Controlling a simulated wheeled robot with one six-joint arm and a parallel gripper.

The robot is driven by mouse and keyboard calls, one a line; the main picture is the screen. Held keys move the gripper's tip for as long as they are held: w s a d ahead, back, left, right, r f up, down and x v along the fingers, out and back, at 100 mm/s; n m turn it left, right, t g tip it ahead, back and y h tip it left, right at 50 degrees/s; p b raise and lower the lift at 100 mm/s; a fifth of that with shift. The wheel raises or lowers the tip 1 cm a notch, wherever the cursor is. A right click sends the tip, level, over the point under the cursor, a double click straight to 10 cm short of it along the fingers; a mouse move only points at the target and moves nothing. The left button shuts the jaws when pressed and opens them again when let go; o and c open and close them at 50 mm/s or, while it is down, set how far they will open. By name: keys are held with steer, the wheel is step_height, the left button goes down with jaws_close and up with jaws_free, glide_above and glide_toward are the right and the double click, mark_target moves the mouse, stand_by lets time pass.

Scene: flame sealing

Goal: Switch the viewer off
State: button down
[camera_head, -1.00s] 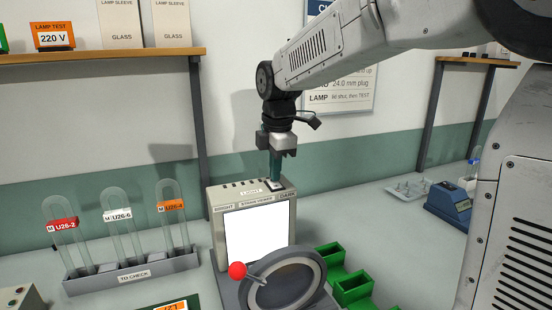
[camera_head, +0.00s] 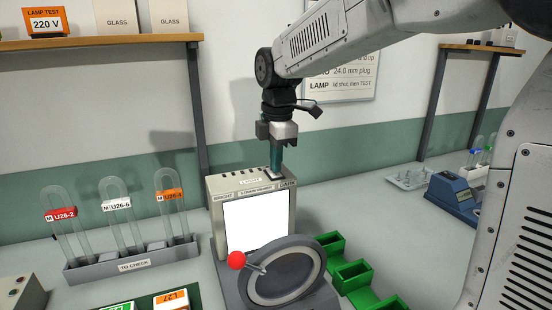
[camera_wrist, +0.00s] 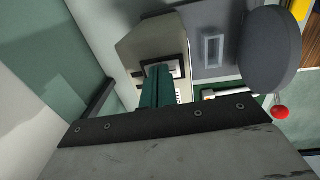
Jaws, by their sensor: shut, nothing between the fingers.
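The viewer (camera_head: 217,238) is a beige box with a bright, lit white screen (camera_head: 256,222) on its front. Labels on its upper front edge read "BRIGHT" at left and "DARK" at right, and a "LIGHT" label is on top. My gripper (camera_head: 276,174) points down with its green fingers shut and empty. The fingertips are at the right end of the viewer's top, by a switch plate above "DARK". In the wrist view the shut fingers (camera_wrist: 158,88) reach over that switch plate (camera_wrist: 178,70). The switch itself is mostly hidden by the fingers; I cannot tell whether they touch it.
A round dark disc (camera_head: 284,275) with a red knob (camera_head: 236,260) stands before the viewer. Green holders (camera_head: 352,272) are at its right. A "TO CHECK" rack (camera_head: 133,264) with glass tubes is at left. A shelf (camera_head: 100,42) hangs above left.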

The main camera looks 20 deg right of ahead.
steer(key=shift+s+r, duration=0.1)
steer(key=shift+s, duration=0.25)
steer(key=shift+r, duration=0.1)
step_height(320, 180, up, 14)
steer(key=s, duration=0.1)
steer(key=shift+s, duration=0.35)
steer(key=shift+d, duration=0.1)
steer(key=shift+w+a, duration=0.2)
steer(key=shift+w, duration=0.45)
steer(key=shift+f, duration=0.2)
steer(key=f, duration=0.4)
steer(key=w+f, duration=0.1)
steer(key=f, duration=0.8)
steer(key=shift+w+f, duration=0.4)
steer(key=shift+a, duration=0.1)
